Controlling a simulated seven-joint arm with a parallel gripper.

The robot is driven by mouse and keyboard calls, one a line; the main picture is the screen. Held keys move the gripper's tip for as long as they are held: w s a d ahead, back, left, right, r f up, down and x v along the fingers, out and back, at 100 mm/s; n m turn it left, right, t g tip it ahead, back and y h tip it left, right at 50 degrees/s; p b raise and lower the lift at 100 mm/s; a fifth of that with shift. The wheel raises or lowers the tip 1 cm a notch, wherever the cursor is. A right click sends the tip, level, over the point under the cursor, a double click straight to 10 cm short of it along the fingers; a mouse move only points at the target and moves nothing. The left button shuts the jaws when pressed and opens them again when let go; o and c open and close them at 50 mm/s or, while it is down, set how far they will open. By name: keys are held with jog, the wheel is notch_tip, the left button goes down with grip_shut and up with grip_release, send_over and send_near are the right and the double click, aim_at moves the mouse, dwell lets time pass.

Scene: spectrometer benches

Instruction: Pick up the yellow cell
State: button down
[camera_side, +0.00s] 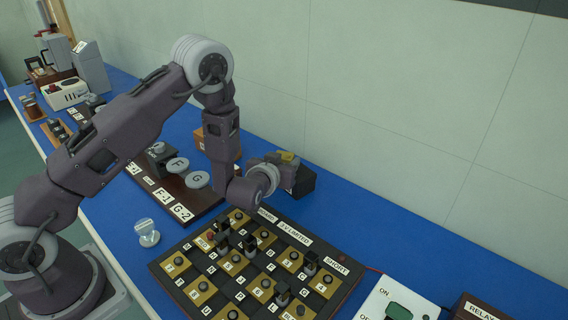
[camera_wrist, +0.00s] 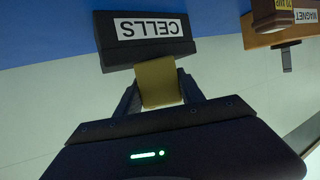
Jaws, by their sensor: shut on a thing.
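The yellow cell (camera_wrist: 158,84) is between the two fingers of my gripper (camera_wrist: 160,92) in the wrist view, and the gripper is shut on it. In the side view a small yellow patch of the cell (camera_side: 288,156) shows at my gripper (camera_side: 285,163). The dark block labelled CELLS (camera_wrist: 150,40) is right beside the cell in the wrist view; its dark body (camera_side: 303,182) also shows below the gripper in the side view. The cell's far end meets the block's edge in the picture, and I cannot tell whether it is seated or clear.
A black board (camera_side: 338,268) with gold tiles, knobs and dark upright pieces lies in front of my gripper. A clear glass piece (camera_side: 147,233) stands on the blue bench. A brown-orange holder labelled MAGNET (camera_wrist: 283,28) is near the CELLS block. The blue bench at right rear is clear.

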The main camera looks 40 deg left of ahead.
aim_at(292, 155)
notch_tip(292, 155, up, 9)
jog(key=shift+f, duration=0.1)
jog(key=w+f+m+h, duration=0.1)
jog(key=f, duration=0.1)
jog(key=w+f+m+h, duration=0.1)
jog(key=f+m+h, duration=0.1)
jog(key=f, duration=0.1)
jog(key=w+f+m+t+h, duration=0.1)
jog(key=f+h, duration=0.1)
jog(key=f, duration=0.1)
jog(key=shift+f+m, duration=0.25)
jog(key=shift+m, duration=0.05)
dwell(0.3)
jog(key=c, duration=0.7)
grip_release()
jog(key=shift+f, duration=0.15)
